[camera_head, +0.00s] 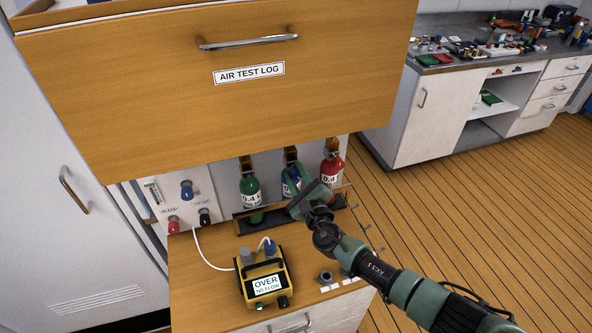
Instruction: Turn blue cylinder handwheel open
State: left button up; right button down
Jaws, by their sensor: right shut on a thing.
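The blue cylinder (285,188) stands between a green cylinder and a red cylinder, in a row under the raised wooden panel. My right gripper (294,178) reaches in from the lower right and covers much of the blue cylinder's front and right side. It is shut at the blue cylinder, by its valve end. The handwheel is hidden behind my fingers, so its turn position cannot be read. My left gripper is not in view.
The green cylinder (250,188) and red cylinder (332,170) stand close on either side. A wooden drawer front (220,85) labelled AIR TEST LOG overhangs them. A yellow meter (263,283) reading OVER, NO FLOW sits on the counter, with a white hose. Wooden floor lies open at right.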

jog(key=shift+s+f+n+p, duration=0.1)
jog(key=shift+f+n+p, duration=0.2)
jog(key=shift+n, duration=0.5)
jog(key=c, duration=1.1)
grip_release()
jog(key=shift+r, duration=0.15)
jog(key=shift+p+v, duration=0.4)
jog(key=shift+v, duration=3.45)
